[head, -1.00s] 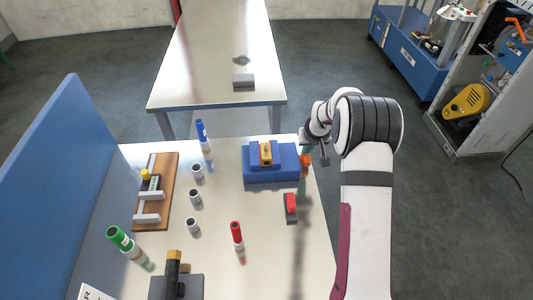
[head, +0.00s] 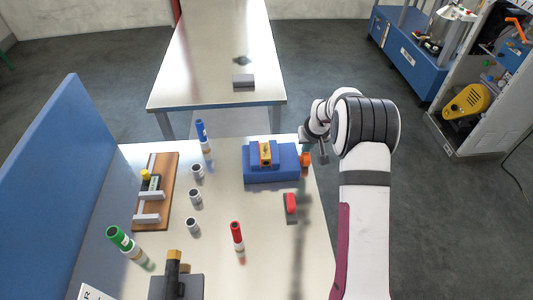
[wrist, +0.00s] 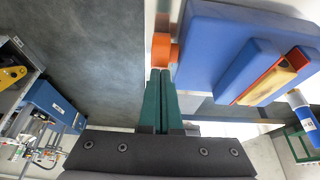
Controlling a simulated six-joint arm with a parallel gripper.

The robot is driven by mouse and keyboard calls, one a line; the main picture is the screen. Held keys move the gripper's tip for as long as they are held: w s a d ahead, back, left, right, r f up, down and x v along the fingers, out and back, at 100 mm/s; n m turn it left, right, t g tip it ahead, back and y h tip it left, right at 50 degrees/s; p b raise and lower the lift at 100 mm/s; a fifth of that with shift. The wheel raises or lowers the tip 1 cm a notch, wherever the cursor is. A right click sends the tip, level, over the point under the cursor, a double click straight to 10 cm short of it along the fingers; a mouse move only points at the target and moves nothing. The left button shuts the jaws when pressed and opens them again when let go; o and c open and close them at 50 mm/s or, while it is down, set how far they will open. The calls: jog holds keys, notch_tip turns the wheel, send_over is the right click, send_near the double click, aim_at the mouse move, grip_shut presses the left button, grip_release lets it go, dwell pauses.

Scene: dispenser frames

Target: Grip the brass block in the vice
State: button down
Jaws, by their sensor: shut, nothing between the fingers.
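The blue vice (head: 271,177) stands at the right back of the near table. The brass block (head: 265,153) sits between its jaws; it also shows as a yellow bar in the wrist view (wrist: 268,84). I cannot tell whether both jaws touch it. An orange knob (head: 306,159) is on the vice's right side and shows in the wrist view (wrist: 162,50). My gripper (wrist: 160,71) is shut and empty. Its green fingertips are just at the knob's near edge; touching or slightly apart, I cannot tell.
A red-and-black piece (head: 290,207) lies in front of the vice. A red marker (head: 237,236), grey cylinders (head: 195,196) and a blue marker (head: 202,134) stand to the left. A brown board (head: 154,204) lies at far left. Beyond the right table edge is open floor.

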jog(key=shift+w+f, duration=0.1)
jog(key=shift+w, duration=0.3)
dwell(0.5)
jog(key=shift+r, duration=0.95)
jog(key=shift+s, duration=0.1)
jog(key=shift+s, duration=0.9)
jog(key=shift+f, duration=0.9)
